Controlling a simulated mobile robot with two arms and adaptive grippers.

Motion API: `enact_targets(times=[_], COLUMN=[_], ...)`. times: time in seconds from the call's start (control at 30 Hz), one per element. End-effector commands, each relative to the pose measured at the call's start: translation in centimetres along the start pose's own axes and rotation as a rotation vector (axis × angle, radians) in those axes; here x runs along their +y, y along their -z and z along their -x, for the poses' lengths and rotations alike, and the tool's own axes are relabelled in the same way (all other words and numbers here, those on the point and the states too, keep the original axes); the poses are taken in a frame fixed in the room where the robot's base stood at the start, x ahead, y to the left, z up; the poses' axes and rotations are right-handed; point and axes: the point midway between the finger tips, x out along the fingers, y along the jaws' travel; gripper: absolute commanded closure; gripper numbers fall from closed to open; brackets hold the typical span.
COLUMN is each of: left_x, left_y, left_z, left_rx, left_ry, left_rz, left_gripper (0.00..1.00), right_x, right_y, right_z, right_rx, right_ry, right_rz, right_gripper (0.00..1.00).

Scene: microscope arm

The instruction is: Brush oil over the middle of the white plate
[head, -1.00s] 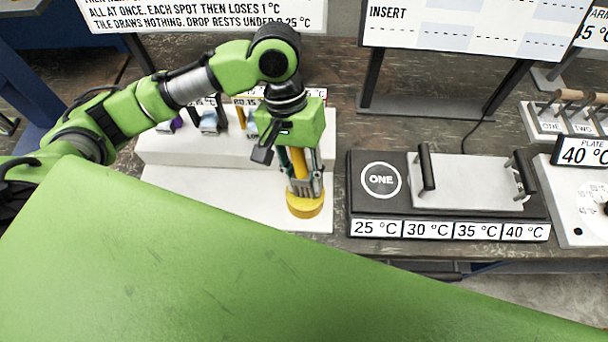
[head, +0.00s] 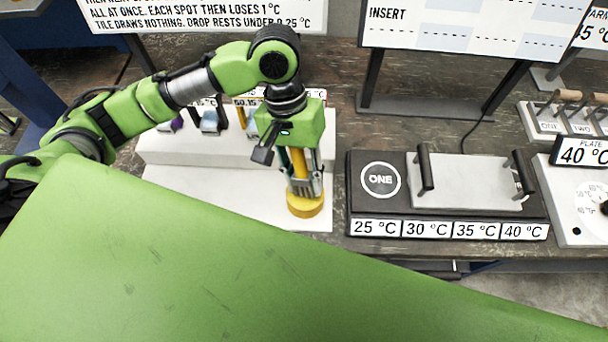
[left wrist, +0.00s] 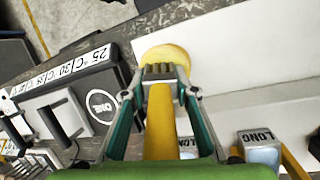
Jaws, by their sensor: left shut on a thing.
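My left gripper (head: 304,190) points down and is shut on a yellow tool with a thick handle and a wide round yellow head (head: 305,206). The handle (left wrist: 160,125) runs between the fingers in the left wrist view, with the head (left wrist: 163,52) beyond the fingertips. The head is over the right end of a white flat plate (head: 225,200), near its edge. I cannot tell whether it touches the surface. The plate's middle lies to the left of the tool, partly hidden in the head view. No oil is visible on it. My right gripper is not in view.
A white raised rack (head: 180,150) with several upright tools stands behind the plate. To the right is a dark block marked ONE (head: 380,205) with a handled grey lid (head: 470,185) and temperature labels. A dial box (head: 580,205) stands farther right. Signs stand at the back.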

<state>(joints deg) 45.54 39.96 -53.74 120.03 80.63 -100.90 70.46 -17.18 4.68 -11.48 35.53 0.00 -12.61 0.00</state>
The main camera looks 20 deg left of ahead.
Motion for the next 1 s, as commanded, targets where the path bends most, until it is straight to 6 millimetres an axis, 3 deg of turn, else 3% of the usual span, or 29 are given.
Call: enact_targets(times=[1.0], left_x=[-0.05], left_y=[-0.03], left_z=[-0.15], left_rx=[-0.002], left_ry=[0.001], left_rz=[0.001], left_gripper=[0.98], right_x=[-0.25], right_y=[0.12], right_z=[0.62], right_rx=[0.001], right_ry=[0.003], right_rz=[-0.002], right_gripper=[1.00])
